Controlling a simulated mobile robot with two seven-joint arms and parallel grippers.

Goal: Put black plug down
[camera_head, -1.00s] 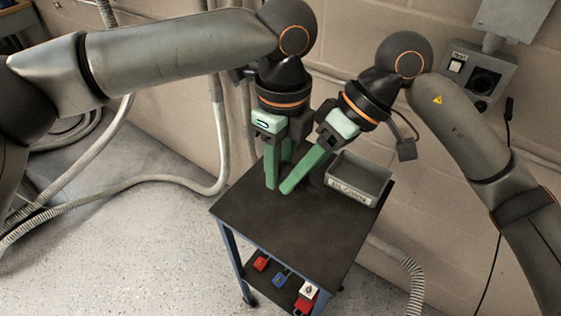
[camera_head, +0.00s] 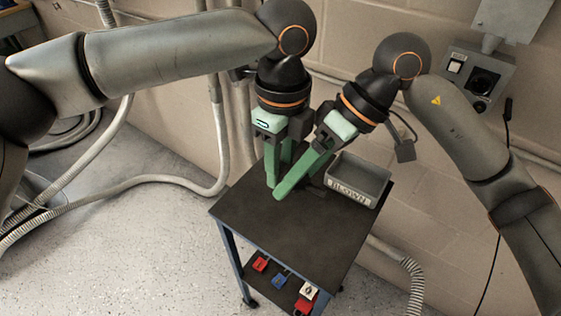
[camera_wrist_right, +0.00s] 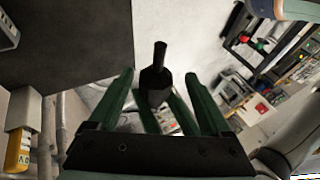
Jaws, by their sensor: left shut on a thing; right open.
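The black plug (camera_wrist_right: 155,85) shows in the right wrist view, with its narrow end pointing up in the picture. A pair of green fingers, seemingly my left gripper's, is shut on its lower part. In the head view my left gripper (camera_head: 277,178) points down over the cart top, and the plug is hidden by the fingers. My right gripper (camera_head: 292,188) is close beside it, slanting down to the left. In the right wrist view my right gripper (camera_wrist_right: 160,75) is open, with a finger on each side of the plug and visible gaps between.
The cart's dark top (camera_head: 285,225) is clear in front of the grippers. A grey labelled bin (camera_head: 354,194) stands at its right rear. Red and blue items (camera_head: 279,280) sit on the lower shelf. A wall socket box (camera_head: 480,78) is at the upper right.

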